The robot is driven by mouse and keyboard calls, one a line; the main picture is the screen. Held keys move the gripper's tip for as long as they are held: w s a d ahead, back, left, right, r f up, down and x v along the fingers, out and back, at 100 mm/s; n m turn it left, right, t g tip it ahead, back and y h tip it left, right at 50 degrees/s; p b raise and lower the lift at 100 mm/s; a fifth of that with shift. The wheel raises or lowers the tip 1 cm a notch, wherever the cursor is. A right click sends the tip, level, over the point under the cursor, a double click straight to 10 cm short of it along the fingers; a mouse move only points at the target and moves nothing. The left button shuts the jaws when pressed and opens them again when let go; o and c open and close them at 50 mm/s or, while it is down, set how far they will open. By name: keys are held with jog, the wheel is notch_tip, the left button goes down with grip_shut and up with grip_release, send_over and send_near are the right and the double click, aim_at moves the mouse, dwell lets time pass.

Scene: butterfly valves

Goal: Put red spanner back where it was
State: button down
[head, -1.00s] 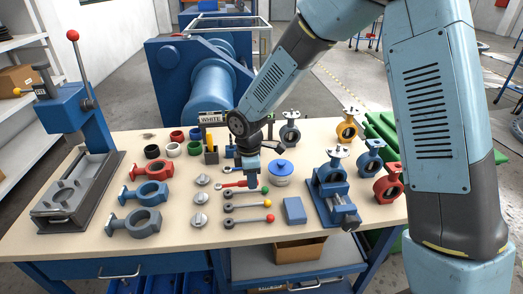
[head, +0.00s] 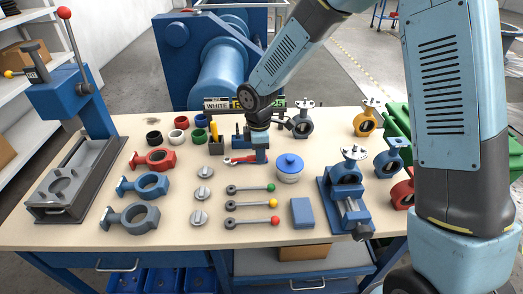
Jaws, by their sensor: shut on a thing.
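The red spanner (head: 238,160) lies roughly level, its open end to the left, over the back middle of the workbench (head: 285,235). My gripper (head: 259,157) points down and is shut on its right part, hiding that end. I cannot tell whether the spanner touches the bench top. It is behind the row of levers and left of the blue-lidded pot (head: 289,166). A dark tool holder with a yellow-handled tool (head: 215,132) stands just behind and left of the spanner.
Several levers with coloured balls (head: 250,204) lie in front. Metal discs (head: 201,194) and valve bodies (head: 147,184) sit to the left. A blue vise with a valve (head: 345,190) is on the right. A blue block (head: 302,213) lies near the front.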

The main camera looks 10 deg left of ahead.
aim_at(263, 174)
jog(key=shift+w+d, duration=0.3)
jog(key=shift+f, duration=0.1)
jog(key=shift+f, duration=3.4)
jog(key=c, duration=0.9)
grip_release()
jog(key=shift+c, duration=0.2)
jog(key=shift+w, duration=0.1)
jog(key=shift+r, duration=3.5)
